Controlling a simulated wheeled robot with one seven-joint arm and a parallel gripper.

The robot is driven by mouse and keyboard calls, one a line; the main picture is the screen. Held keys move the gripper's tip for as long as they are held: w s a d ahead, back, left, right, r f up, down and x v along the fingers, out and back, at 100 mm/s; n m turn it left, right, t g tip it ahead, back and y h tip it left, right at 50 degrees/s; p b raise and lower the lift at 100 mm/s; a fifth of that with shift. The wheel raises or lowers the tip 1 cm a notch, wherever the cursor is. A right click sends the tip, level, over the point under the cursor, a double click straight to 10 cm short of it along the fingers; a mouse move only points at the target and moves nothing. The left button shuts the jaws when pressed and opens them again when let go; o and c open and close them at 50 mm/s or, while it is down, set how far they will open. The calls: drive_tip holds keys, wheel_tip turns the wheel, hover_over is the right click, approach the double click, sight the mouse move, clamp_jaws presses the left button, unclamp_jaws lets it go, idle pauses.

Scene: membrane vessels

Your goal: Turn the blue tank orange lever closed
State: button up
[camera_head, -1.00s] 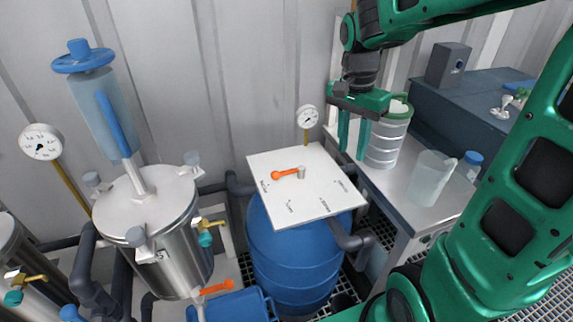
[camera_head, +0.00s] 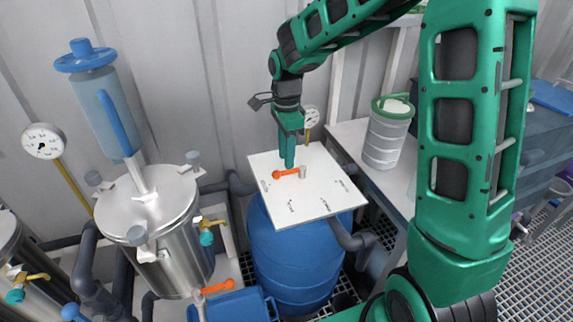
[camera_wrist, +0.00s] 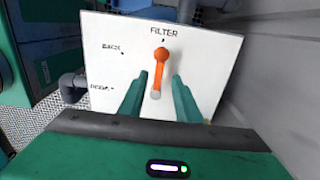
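The blue tank (camera_head: 290,250) stands in the middle of the head view with a white square panel (camera_head: 318,200) on top. The orange lever (camera_head: 287,173) sits on the panel around a grey pivot. In the wrist view the lever (camera_wrist: 160,65) points to the word FILTER on the panel (camera_wrist: 215,60); BACK and another, partly unreadable label lie to its left. My gripper (camera_head: 289,165) is over the panel at the lever. In the wrist view its two green fingers (camera_wrist: 158,90) are apart, one on each side of the lever, with no contact visible.
A steel vessel (camera_head: 165,240) with a blue-topped column stands to the left. A second orange lever (camera_head: 217,287) is low in front. A gauge (camera_head: 310,117) rises behind the panel. A bench with a lidded container (camera_head: 386,135) is to the right.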

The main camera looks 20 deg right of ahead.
sight(289, 172)
drive_tip(key=shift+f, duration=1.95)
drive_tip(key=shift+c, duration=0.2)
